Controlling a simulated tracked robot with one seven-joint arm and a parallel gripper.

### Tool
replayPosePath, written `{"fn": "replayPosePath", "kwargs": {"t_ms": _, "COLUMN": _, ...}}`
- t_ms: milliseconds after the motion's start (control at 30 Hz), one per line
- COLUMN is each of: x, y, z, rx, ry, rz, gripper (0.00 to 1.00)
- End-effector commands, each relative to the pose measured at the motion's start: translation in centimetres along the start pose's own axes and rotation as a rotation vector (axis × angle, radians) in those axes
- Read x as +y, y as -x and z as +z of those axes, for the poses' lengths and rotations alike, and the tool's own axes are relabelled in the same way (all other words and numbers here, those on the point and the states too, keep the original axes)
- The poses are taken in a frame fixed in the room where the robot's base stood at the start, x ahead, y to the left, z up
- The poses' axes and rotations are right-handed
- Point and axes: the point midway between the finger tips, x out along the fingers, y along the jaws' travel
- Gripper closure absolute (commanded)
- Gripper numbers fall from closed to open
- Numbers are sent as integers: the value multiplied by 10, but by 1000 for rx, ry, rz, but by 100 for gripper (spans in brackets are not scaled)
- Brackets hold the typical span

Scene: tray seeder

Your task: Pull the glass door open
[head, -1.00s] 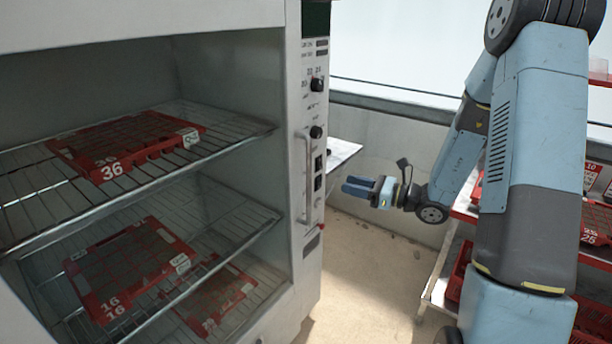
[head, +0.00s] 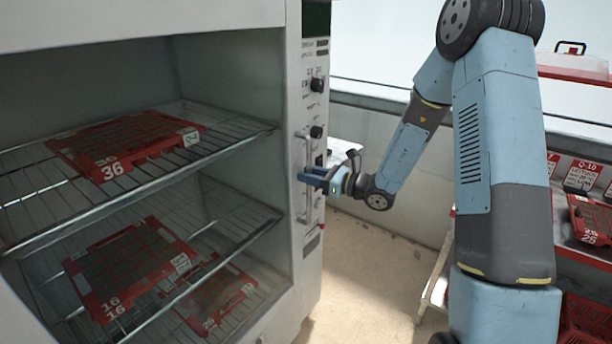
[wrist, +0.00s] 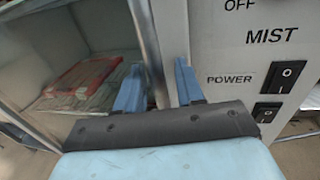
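The glass door (head: 235,85) covers the front of the white cabinet and looks shut; trays show through it. Its upright bar handle (head: 306,207) runs along the right side, beside the control panel. My gripper (head: 305,178) is at the handle's middle height, with its blue fingers pointing left. In the wrist view, my gripper (wrist: 158,78) is open, and the handle (wrist: 148,40) passes between the two fingers, nearer the left one. A gap shows between the bar and the right finger. Whether the left finger touches the bar I cannot tell.
Red trays (head: 130,145) lie on wire shelves inside the cabinet. The control panel (head: 314,105) has knobs and switches; a power switch (wrist: 285,76) is close to the right finger. A rack with red trays (head: 590,218) stands at the right. The floor (head: 360,262) before the cabinet is clear.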

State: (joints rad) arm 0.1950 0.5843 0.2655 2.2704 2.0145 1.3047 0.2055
Motion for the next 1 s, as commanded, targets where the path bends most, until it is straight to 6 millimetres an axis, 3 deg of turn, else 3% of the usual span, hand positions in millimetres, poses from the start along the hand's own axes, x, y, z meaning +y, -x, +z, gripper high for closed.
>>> {"fn": "replayPosePath", "kwargs": {"t_ms": 367, "x": 0, "y": -4, "z": 0, "rx": 0, "ry": -1, "rz": -1, "gripper": 64}}
{"fn": "replayPosePath", "kwargs": {"t_ms": 733, "x": -1, "y": -4, "z": 0, "rx": 0, "ry": 0, "rz": -2, "gripper": 99}}
{"fn": "replayPosePath", "kwargs": {"t_ms": 1000, "x": -2, "y": -3, "z": 0, "rx": 0, "ry": 0, "rz": -4, "gripper": 100}}
